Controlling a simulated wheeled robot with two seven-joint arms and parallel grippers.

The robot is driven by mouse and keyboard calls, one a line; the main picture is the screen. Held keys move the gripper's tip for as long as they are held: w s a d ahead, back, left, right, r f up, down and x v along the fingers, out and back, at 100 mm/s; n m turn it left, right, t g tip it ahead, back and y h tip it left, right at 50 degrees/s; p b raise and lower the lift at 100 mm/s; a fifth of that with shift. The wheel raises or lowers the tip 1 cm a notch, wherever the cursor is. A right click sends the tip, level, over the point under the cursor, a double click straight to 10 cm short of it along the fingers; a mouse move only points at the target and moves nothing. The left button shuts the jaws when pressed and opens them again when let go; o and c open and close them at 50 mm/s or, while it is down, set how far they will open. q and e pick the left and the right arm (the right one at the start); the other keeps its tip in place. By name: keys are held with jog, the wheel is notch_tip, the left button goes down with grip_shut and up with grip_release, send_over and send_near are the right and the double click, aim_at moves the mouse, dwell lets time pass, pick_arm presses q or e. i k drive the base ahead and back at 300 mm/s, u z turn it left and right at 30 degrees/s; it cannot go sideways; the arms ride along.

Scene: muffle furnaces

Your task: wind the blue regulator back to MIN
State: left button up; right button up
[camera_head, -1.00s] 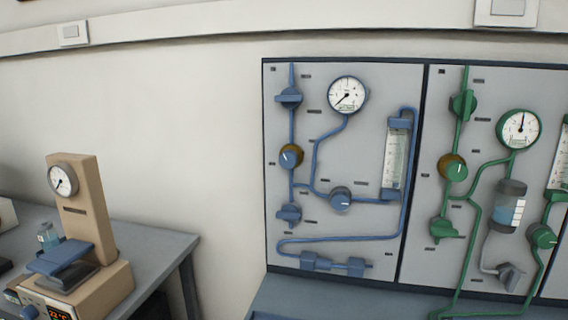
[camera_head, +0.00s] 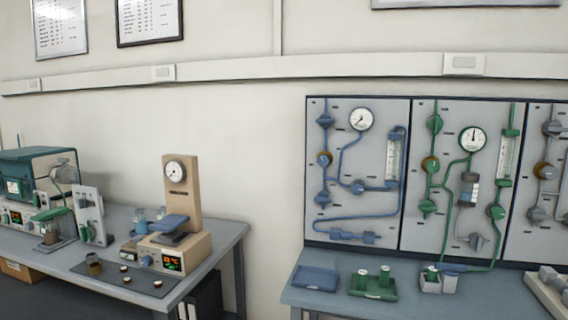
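The blue gas panel (camera_head: 375,185) hangs on the wall right of centre, with blue pipes, valves and a round gauge (camera_head: 361,119) at its top. Another blue round knob (camera_head: 358,187) sits lower, on the pipe leading to the flow tube (camera_head: 393,160). The knobs' markings are too small to read here. The gauge needle points to the lower left. Neither of my grippers is in view.
Below the panels a bench (camera_head: 330,296) holds a blue tray (camera_head: 316,280), a green tray (camera_head: 373,290) with green cylinders and a grey holder. A green panel (camera_head: 455,185) adjoins on the right. A left table (camera_head: 200,270) carries a beige press (camera_head: 182,205) and furnace equipment.

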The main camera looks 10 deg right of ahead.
aim_at(324, 160)
jog(key=u, duration=0.5)
jog(key=i, duration=0.85)
jog(key=u, duration=0.25)
